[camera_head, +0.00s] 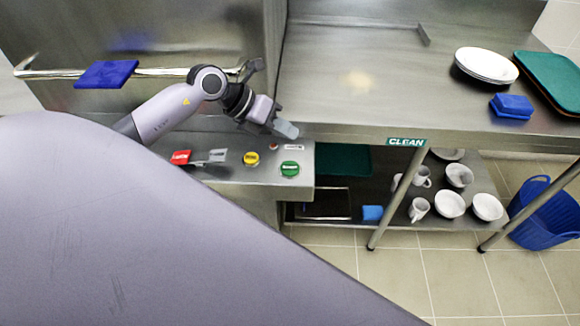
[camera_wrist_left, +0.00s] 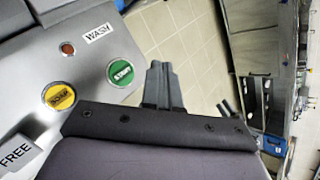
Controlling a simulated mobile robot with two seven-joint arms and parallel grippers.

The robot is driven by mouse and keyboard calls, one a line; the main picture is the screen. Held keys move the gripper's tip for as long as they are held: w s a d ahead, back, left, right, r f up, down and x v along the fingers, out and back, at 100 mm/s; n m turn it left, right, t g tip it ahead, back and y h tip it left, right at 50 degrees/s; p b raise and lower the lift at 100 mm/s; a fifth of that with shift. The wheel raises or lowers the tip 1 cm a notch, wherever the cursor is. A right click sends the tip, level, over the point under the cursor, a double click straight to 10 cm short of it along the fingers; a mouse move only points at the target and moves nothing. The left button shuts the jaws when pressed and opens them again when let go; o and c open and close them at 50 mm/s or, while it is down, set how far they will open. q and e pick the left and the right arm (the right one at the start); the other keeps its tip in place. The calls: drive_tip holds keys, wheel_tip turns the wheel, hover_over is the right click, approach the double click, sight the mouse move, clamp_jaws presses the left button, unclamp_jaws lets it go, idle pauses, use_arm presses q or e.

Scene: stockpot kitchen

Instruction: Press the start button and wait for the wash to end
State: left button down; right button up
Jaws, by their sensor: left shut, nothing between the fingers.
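The green start button (camera_head: 290,168) is on the front panel of the steel washer; it also shows in the left wrist view (camera_wrist_left: 120,73), lettered START. A small red lamp (camera_wrist_left: 67,48) sits beside the WASH label (camera_wrist_left: 98,34). My left gripper (camera_head: 287,130) is shut and empty, above the panel and behind the green button in the head view. In the left wrist view its closed fingers (camera_wrist_left: 163,88) are apart from the button. My right gripper is in neither view.
A steel bar handle (camera_head: 45,73) with a blue cloth (camera_head: 106,74) crosses the washer. Right is a steel table (camera_head: 350,85) with white plates (camera_head: 486,65), a lower shelf of crockery, and a blue bin (camera_head: 545,215).

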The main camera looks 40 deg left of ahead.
use_arm(q)
drive_tip(key=b, duration=0.5)
hover_over(286, 167)
wheel_tip(286, 167, down, 7)
drive_tip(key=shift+f, duration=0.1)
drive_tip(key=shift+f+b, duration=0.4)
drive_tip(key=shift+f, duration=0.1)
drive_tip(key=shift+f, duration=0.1)
idle(1.2)
drive_tip(key=shift+f, duration=0.3)
drive_tip(key=shift+f+b, duration=0.55)
drive_tip(key=shift+b, duration=0.05)
idle(0.5)
drive_tip(key=shift+s+r, duration=0.1)
drive_tip(key=shift+r+p, duration=0.8)
drive_tip(key=shift+r, duration=0.05)
